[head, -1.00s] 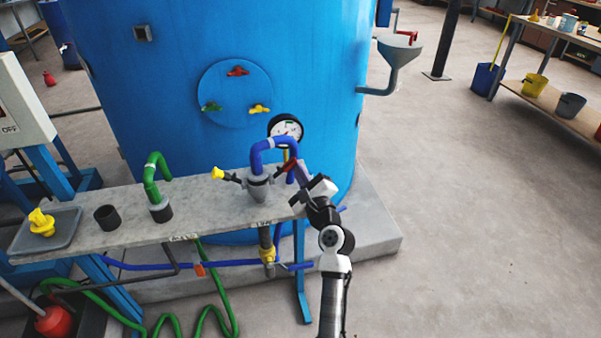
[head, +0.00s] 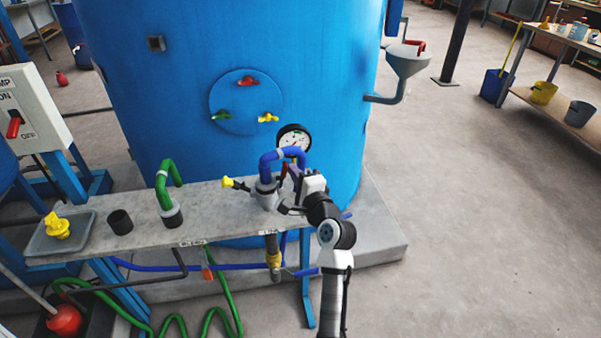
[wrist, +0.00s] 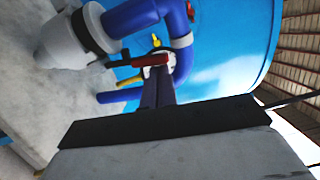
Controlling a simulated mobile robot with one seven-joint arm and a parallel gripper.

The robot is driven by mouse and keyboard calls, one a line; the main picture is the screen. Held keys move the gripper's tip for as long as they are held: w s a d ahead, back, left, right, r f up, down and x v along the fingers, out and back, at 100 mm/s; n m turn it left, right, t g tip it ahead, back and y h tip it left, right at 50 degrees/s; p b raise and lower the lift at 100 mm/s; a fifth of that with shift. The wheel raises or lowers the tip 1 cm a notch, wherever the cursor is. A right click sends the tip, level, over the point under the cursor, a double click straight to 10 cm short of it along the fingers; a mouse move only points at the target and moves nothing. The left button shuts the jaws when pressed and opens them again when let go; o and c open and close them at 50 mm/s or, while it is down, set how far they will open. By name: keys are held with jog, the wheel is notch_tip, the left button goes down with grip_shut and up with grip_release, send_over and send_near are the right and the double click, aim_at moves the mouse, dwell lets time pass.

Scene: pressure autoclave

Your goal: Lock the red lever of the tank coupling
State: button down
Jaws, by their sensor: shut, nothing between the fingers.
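The tank coupling (head: 267,195) is a grey, cup-shaped fitting standing on the bench, with the blue hose (head: 271,157) bent over its top. Its red lever (head: 284,170) stands up steeply at the right side, close to the hose; it also shows in the wrist view (wrist: 150,60), with a dark inner end towards the coupling. A second lever with a yellow grip (head: 228,183) sticks out left. My gripper (head: 295,172) is shut and empty at the lever's right. In the wrist view its fingertips (wrist: 155,73) overlap the lever's edge; whether they touch it is unclear.
The blue tank (head: 330,80) and a pressure gauge (head: 293,139) stand close behind. On the bench (head: 205,200) are a green hose (head: 163,185), a black cup (head: 120,222) and a grey tray (head: 40,244). Open floor lies to the right.

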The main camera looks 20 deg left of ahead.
jog(key=shift+s+a+r+n+p, duration=0.35)
jog(key=shift+a+n, duration=0.2)
jog(key=shift+n, duration=0.35)
jog(key=shift+f, duration=0.1)
